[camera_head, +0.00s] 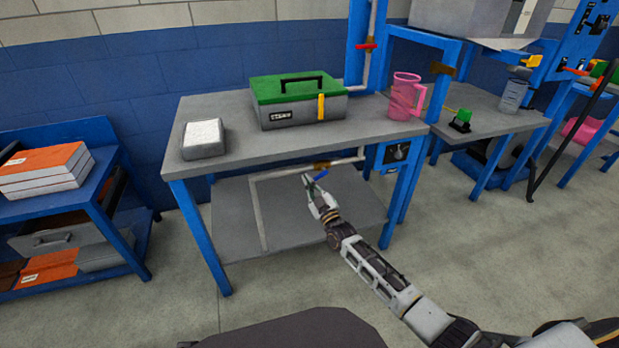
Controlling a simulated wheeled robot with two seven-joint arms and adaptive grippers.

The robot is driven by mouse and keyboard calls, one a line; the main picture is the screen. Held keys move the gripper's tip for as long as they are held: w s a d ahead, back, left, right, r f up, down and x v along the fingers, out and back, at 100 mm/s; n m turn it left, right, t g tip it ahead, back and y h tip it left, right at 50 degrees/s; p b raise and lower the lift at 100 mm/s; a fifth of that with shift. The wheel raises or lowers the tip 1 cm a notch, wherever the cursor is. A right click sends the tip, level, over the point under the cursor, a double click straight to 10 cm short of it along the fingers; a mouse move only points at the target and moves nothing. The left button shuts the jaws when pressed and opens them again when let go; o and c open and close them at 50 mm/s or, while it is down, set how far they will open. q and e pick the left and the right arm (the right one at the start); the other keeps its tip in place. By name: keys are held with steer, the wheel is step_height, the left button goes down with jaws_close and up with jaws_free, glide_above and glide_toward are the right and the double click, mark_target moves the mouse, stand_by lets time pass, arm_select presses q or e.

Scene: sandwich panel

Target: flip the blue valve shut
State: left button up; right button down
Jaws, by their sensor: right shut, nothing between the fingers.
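The blue valve handle (321,174) shows as a small blue lever on the pale pipe (285,173) below the front edge of the grey tabletop. A brass-coloured fitting (322,165) sits on the pipe just above it. My right gripper (308,180) is shut and empty, right at the lever and just left of it. I cannot tell whether the fingers touch the lever. The lever slants up to the right, and its lower end is close to the fingers. My left gripper is not in view.
On the table (230,160) stand a green-lidded toolbox (298,100), a grey box with a white top (203,138) and a pink pitcher (404,97). A red-handled valve (367,46) is on the upright pipe behind. A lower shelf (290,225) lies under my gripper. Open floor lies in front.

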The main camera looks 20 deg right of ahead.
arm_select(q)
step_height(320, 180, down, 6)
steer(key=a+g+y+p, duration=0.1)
steer(key=p, duration=0.3)
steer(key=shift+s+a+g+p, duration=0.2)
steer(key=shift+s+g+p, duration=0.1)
steer(key=shift+p, duration=0.1)
arm_select(e)
steer(key=d+f+n+g+y, duration=0.2)
steer(key=d+f+n+g, duration=0.2)
steer(key=n, duration=1)
steer(key=shift+d+f, duration=0.15)
steer(key=shift+f, duration=0.75)
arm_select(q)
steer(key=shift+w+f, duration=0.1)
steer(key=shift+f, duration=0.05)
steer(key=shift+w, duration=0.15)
arm_select(e)
steer(key=shift+w, duration=0.1)
